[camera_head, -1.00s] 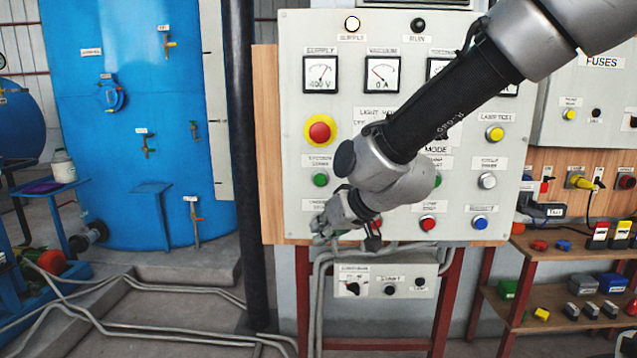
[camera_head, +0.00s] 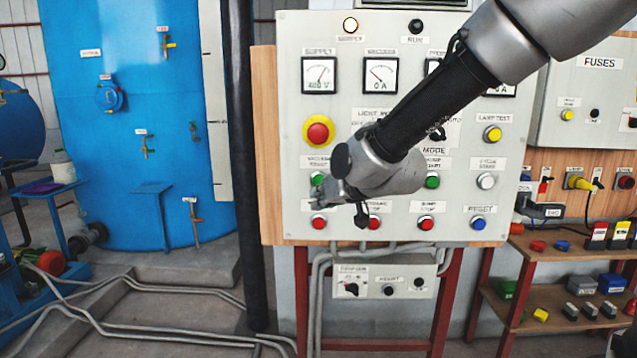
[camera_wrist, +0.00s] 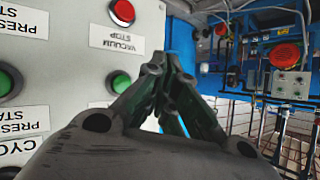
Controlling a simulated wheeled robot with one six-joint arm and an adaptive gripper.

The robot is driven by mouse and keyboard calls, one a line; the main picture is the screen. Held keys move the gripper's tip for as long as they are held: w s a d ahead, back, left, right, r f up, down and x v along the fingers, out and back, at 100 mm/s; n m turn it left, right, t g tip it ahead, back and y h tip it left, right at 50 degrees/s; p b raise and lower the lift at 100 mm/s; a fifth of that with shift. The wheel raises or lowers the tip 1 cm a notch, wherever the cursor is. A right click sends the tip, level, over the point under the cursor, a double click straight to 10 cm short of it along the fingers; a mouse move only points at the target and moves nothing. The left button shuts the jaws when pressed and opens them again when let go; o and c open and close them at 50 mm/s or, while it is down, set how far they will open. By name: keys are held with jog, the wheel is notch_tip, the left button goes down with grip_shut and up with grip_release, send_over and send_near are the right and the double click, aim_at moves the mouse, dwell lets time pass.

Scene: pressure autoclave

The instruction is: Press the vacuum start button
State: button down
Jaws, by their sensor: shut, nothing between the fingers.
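The vacuum start button is the green button (camera_head: 317,179) under a label on the left of the grey control panel. In the wrist view this green button (camera_wrist: 121,82) lies just left of my fingers, with its label partly covered by my gripper. My gripper (camera_head: 322,194) is shut and empty, with its tips beside the green button's lower edge in the head view. In the wrist view my gripper's closed tips (camera_wrist: 168,62) stand in front of the panel's edge; I cannot tell whether they touch the button. The red vacuum stop button (camera_head: 319,222) sits below it.
A large red emergency button (camera_head: 318,131) on a yellow ring is above the green one. More buttons, including a red one (camera_head: 373,222), fill the panel to the right. A dark vertical pipe (camera_head: 243,180) and a blue tank (camera_head: 150,60) stand to the left.

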aim_at(319, 181)
jog(key=w, duration=0.6)
jog(key=shift+w+d, duration=0.1)
jog(key=shift+w, duration=0.05)
dwell(1.3)
jog(key=shift+w, duration=0.25)
